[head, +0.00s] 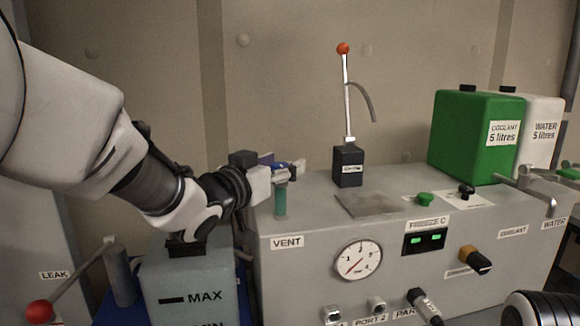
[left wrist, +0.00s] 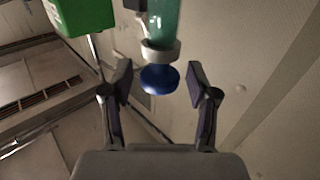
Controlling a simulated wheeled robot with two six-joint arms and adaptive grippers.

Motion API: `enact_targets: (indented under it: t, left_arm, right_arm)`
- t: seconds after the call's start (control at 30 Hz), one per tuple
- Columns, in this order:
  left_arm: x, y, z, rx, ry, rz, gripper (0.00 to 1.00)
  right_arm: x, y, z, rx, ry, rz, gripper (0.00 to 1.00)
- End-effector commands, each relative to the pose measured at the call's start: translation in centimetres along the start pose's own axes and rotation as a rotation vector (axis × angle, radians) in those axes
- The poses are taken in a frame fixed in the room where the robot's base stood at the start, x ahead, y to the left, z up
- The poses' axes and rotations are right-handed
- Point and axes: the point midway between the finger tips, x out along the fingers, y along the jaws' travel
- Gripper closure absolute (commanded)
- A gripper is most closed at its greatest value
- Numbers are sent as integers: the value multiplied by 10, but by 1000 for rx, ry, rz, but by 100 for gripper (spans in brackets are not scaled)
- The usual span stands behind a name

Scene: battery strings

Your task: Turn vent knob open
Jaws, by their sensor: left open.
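The vent knob is a blue disc (left wrist: 160,79) on a light collar above a green tube (head: 281,198), which stands above the VENT label (head: 287,241) on the grey cabinet. My left gripper (head: 284,168) is at the top of the tube, partly covering the knob in the head view. In the left wrist view its two fingers (left wrist: 160,82) are open, one on each side of the blue knob, with visible gaps. The knob is not gripped. My right gripper is not in view; part of my right arm shows at the lower right corner.
A black box with a red-tipped lever (head: 348,165) stands behind the tube to the right. A round gauge (head: 358,260), an orange-black knob (head: 475,261) and a green COOLANT can (head: 470,135) are further right. A red-ended LEAK lever (head: 40,312) is lower left.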

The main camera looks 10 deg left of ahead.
Motion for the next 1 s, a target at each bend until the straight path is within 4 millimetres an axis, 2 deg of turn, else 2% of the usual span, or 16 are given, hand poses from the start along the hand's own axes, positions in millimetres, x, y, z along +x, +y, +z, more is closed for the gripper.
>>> enact_targets:
  t: [0.03,0.07,0.2,0.47,0.67,0.87,1.0]
  left_arm:
    - [0,0,0,0,0,0,41]
    - [0,0,0,0,0,0,48]
    - [0,0,0,0,0,0,98]
    - [0,0,1,-1,-2,5,99]
    - [0,-1,-1,-2,-4,49,99]
    - [0,-1,-2,-5,-5,155,99]
    - [0,-2,-4,-6,-7,265,99]
  right_arm:
    - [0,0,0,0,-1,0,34]
    - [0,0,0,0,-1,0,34]
    - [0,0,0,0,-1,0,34]
    - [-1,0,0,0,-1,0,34]
    - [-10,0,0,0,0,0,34]
    - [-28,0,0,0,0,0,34]
    - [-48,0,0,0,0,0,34]
